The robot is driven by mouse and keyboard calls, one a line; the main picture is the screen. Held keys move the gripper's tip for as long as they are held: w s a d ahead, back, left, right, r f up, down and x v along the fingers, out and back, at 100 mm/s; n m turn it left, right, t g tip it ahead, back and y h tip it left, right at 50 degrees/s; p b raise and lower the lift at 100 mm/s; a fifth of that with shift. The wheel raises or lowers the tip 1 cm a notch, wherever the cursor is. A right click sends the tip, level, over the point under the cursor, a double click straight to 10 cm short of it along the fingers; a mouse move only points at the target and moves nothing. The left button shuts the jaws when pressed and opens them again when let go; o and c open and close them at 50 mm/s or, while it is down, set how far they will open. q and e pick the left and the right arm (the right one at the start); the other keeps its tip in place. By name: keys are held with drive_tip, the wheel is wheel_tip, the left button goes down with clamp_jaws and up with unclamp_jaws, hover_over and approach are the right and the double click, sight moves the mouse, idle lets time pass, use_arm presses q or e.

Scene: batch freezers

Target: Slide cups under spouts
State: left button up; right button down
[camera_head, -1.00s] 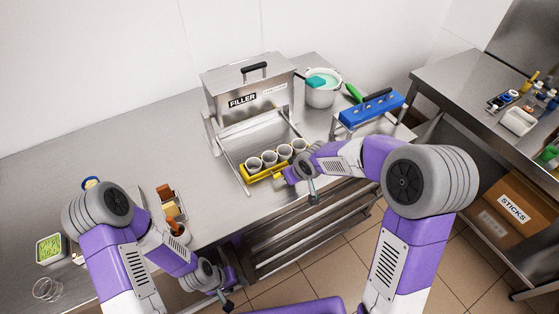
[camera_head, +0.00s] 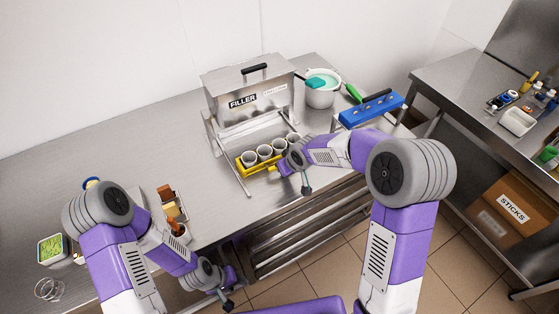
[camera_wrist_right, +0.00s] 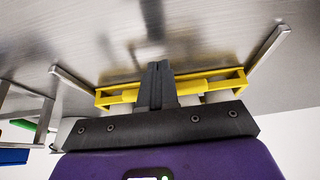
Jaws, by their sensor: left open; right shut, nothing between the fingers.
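Several white cups (camera_head: 264,152) stand upright in a row in a yellow tray (camera_head: 257,168) between the two rails in front of the steel filler (camera_head: 248,94). The filler's spouts cannot be made out. My right gripper (camera_head: 279,169) is at the front side of the tray, near its right end. In the right wrist view my right gripper (camera_wrist_right: 158,66) is shut with nothing held, its fingers overlapping the yellow tray (camera_wrist_right: 222,85); contact is hard to confirm. My left gripper (camera_head: 226,300) is open and empty, low in front of the counter.
A blue rack (camera_head: 372,110) and a white pot (camera_head: 322,92) with teal contents stand right of the filler. A green container (camera_head: 51,250) and a clear glass (camera_head: 48,289) are at the left.

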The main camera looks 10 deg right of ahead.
sight(270, 145)
drive_tip(key=shift+w+a+p, duration=0.55)
drive_tip(key=shift+w+a, duration=0.2)
drive_tip(key=shift+w, duration=1.3)
drive_tip(key=shift+w+a+p, duration=0.5)
drive_tip(key=shift+w+a, duration=0.3)
drive_tip(key=shift+w, duration=1.2)
drive_tip(key=shift+w+a+p, duration=0.55)
drive_tip(key=shift+w+a, duration=0.2)
drive_tip(key=shift+w, duration=1.3)
drive_tip(key=shift+s+d, duration=0.1)
drive_tip(key=shift+s, duration=0.15)
drive_tip(key=shift+s+d+b, duration=0.1)
drive_tip(key=shift+s+b, duration=0.25)
drive_tip(key=shift+b, duration=0.1)
drive_tip(key=shift+s+p+v, duration=0.1)
drive_tip(key=shift+p+v, duration=0.35)
drive_tip(key=shift+v, duration=1.05)
drive_tip(key=shift+s+p+v, duration=0.15)
drive_tip(key=shift+p+v, duration=0.3)
drive_tip(key=shift+v, duration=1)
drive_tip(key=shift+d+f, duration=0.1)
